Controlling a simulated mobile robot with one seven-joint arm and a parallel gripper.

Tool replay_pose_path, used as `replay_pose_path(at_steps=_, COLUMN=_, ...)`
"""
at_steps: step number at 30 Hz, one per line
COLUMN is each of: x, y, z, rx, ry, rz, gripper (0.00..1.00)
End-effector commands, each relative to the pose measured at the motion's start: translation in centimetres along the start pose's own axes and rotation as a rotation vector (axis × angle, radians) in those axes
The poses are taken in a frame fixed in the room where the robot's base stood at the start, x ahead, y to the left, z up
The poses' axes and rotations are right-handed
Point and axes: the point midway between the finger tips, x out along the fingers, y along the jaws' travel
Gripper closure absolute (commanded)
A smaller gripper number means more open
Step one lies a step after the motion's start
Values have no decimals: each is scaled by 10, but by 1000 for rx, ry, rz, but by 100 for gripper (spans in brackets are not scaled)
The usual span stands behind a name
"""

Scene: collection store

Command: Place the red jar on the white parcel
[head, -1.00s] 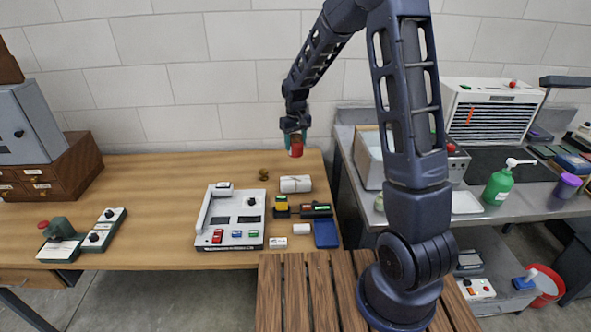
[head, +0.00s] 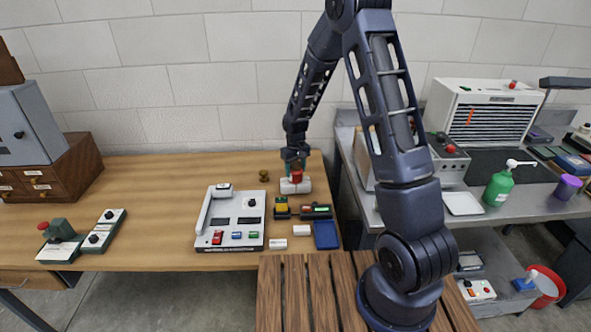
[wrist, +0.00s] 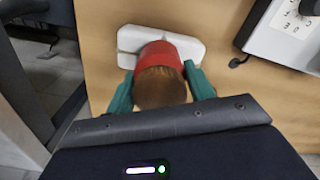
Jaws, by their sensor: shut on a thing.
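The red jar (head: 296,176) is between the fingers of my gripper (head: 292,170), which is shut on it. In the wrist view the jar shows a red band (wrist: 172,52) and a brown top (wrist: 160,88), with the green fingertips (wrist: 160,92) on both sides. The white parcel (head: 304,187) lies on the wooden table, directly under the jar in the head view. The wrist view shows the parcel (wrist: 130,38) beyond and partly behind the jar. I cannot tell whether the jar touches it.
A grey-white device panel (head: 236,225) lies left of the parcel on the table (head: 150,190). Yellow and dark small items (head: 282,207) and a blue tray (head: 326,235) lie in front. A small brass object (head: 264,176) stands to the left. The table's right edge is close.

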Motion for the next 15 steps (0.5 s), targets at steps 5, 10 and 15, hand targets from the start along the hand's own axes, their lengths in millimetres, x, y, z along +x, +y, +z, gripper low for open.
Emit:
replay_pose_path(at_steps=5, x=-1, y=0, z=0, rx=0, ry=1, rz=0, gripper=72)
replay_pose_path(at_steps=10, x=2, y=0, z=0, rx=0, ry=0, rz=0, gripper=45)
replay_pose_path(at_steps=15, x=2, y=0, z=0, rx=0, ry=0, rz=0, gripper=25)
